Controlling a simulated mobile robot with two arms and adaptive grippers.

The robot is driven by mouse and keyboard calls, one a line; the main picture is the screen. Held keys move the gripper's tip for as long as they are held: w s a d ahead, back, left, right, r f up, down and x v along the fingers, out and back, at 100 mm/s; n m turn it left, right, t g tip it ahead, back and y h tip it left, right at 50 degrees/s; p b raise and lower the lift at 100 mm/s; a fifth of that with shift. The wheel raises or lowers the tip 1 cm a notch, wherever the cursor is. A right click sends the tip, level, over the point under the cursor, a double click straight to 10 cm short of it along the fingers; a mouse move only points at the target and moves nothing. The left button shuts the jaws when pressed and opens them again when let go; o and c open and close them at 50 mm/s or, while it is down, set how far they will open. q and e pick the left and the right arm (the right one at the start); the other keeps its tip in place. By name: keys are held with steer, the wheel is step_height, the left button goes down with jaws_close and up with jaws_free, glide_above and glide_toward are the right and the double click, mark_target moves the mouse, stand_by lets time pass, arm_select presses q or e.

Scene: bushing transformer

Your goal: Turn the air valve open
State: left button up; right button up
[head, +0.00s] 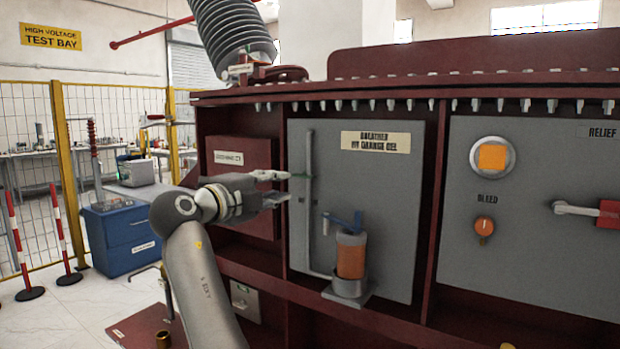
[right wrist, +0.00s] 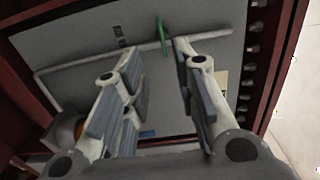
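A small green lever (head: 302,175) sits on the thin vertical pipe (head: 308,215) of the grey breather panel (head: 385,200). A blue lever (head: 343,219) sits above the orange breather cylinder (head: 350,256). No label shows which one is the air valve. My right gripper (head: 289,187) is open and empty, pointing right, with its fingertips just left of the pipe near the green lever. In the right wrist view the green lever (right wrist: 161,36) shows beyond the gap between the fingertips (right wrist: 157,54); contact cannot be told. My left gripper is not in view.
The dark red transformer frame (head: 432,190) borders the panel, with a bolted flange above. Right of it are an orange bleed knob (head: 484,226) and a red-ended relief handle (head: 607,214). A dark red box (head: 240,185) lies behind my right forearm. A blue cabinet (head: 122,238) stands left.

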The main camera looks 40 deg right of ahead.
mark_target(305, 176)
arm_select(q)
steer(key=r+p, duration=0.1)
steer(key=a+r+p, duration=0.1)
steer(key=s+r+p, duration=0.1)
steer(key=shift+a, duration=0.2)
arm_select(e)
steer(key=x, duration=0.9)
steer(key=shift+d, duration=0.3)
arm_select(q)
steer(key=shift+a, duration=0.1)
arm_select(e)
steer(key=shift+w+r, duration=0.1)
steer(key=shift+w, duration=0.1)
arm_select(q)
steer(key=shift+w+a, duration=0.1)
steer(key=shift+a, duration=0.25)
arm_select(e)
jaws_close()
